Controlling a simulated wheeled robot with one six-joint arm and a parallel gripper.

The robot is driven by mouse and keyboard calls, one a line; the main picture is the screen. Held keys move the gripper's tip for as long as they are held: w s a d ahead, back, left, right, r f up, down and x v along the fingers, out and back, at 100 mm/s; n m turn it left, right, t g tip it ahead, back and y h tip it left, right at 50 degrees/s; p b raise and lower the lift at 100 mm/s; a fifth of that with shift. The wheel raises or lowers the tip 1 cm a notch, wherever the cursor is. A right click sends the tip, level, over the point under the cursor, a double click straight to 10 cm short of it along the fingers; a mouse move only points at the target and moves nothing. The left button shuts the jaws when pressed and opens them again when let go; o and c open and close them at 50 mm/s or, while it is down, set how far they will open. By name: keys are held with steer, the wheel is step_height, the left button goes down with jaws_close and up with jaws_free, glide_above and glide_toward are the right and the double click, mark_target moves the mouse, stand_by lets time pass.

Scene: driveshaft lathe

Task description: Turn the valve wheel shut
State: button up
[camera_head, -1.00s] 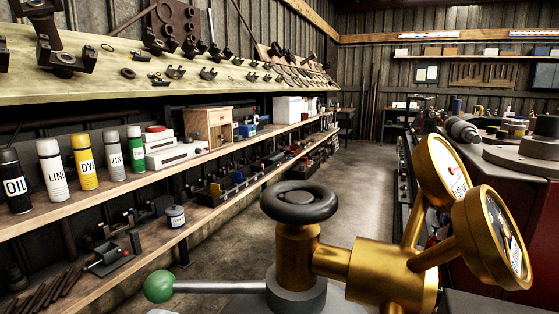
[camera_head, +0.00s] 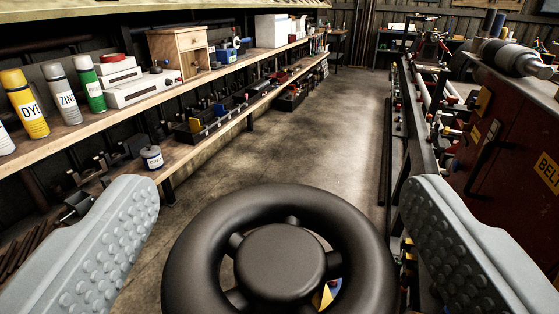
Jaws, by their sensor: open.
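The black valve wheel (camera_head: 279,200) is large at the bottom centre of the head camera view. It has a thick round rim, a round hub in its middle and short spokes. Its lower edge is cut off by the frame. My gripper (camera_head: 279,215) is open, with one grey studded finger on each side of the wheel. Gaps show between both fingers and the rim, and nothing is held. The brass valve body under the wheel is mostly hidden; a small yellow patch shows through a gap between the spokes.
A wooden shelf (camera_head: 130,110) with spray cans, a small wooden cabinet (camera_head: 178,52) and boxes runs along the left. A dark red machine (camera_head: 510,170) and a metal rail stand on the right. The concrete floor (camera_head: 300,130) between them is clear.

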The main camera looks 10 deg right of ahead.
steer(key=shift+w, duration=0.25)
steer(key=c, duration=1)
steer(key=shift+h, duration=0.3)
steer(key=shift+o, duration=0.2)
steer(key=m+g+h, duration=0.1)
steer(key=m+h, duration=0.1)
steer(key=h, duration=0.1)
steer(key=m+g+h, duration=0.2)
steer(key=m+h, duration=0.1)
steer(key=h, duration=0.1)
steer(key=shift+f+g, duration=0.1)
steer(key=shift+g, duration=0.2)
steer(key=m+g+h, duration=0.4)
steer(key=g, duration=0.1)
steer(key=shift+m, duration=0.3)
steer(key=shift+d+m+g+h, duration=0.1)
steer(key=shift+m+g+h, duration=0.85)
steer(key=shift+g, duration=0.65)
steer(key=shift+m+g, duration=0.3)
steer(key=shift+m, duration=0.05)
